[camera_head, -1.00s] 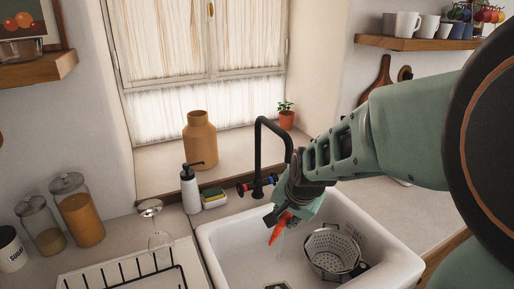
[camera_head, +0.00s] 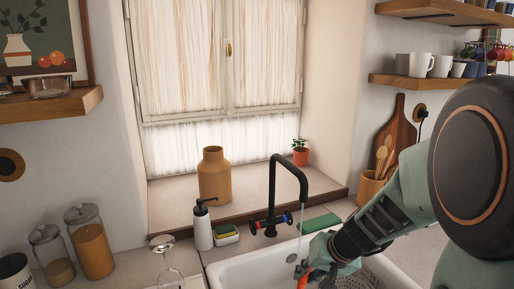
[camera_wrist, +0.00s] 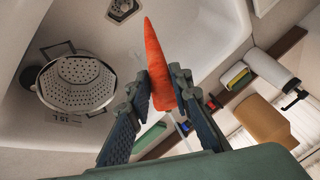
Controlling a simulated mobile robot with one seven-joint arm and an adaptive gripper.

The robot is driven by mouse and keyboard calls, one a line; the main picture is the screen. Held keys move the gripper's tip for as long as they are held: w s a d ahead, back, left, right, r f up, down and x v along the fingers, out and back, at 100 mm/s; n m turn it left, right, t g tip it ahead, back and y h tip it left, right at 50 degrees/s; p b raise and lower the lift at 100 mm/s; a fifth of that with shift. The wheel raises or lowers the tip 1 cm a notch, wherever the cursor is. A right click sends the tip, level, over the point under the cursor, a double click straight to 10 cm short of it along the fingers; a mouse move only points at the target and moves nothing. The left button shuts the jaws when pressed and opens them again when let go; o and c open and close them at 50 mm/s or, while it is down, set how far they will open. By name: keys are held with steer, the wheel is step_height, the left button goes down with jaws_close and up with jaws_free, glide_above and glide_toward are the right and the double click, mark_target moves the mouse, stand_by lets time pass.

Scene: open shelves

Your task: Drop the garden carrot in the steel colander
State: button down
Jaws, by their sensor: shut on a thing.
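The orange carrot (camera_wrist: 158,62) is held between the two fingers of my gripper (camera_wrist: 162,92), its tapered end pointing away from the wrist. In the head view, my gripper (camera_head: 304,268) is over the white sink, and only a bit of the carrot (camera_head: 303,283) shows. The steel colander (camera_wrist: 75,88), round and perforated with handles, stands in the sink, left of and apart from the carrot in the wrist view. In the head view the colander is mostly hidden behind my gripper and cut off by the lower edge.
The black faucet (camera_head: 272,190) rises behind the sink (camera_head: 240,270), close to my gripper, with a thin stream of water below its spout. A soap dispenser (camera_head: 202,228) and a sponge holder (camera_head: 226,236) stand on the counter to the left.

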steer(key=shift+w+d+f+n+g+y, duration=0.25)
steer(key=shift+w+f+n, duration=0.1)
steer(key=shift+n, duration=0.25)
steer(key=shift+w+d+f+n+g+y, duration=0.2)
steer(key=shift+w+n+y, duration=0.1)
steer(key=shift+n, duration=0.3)
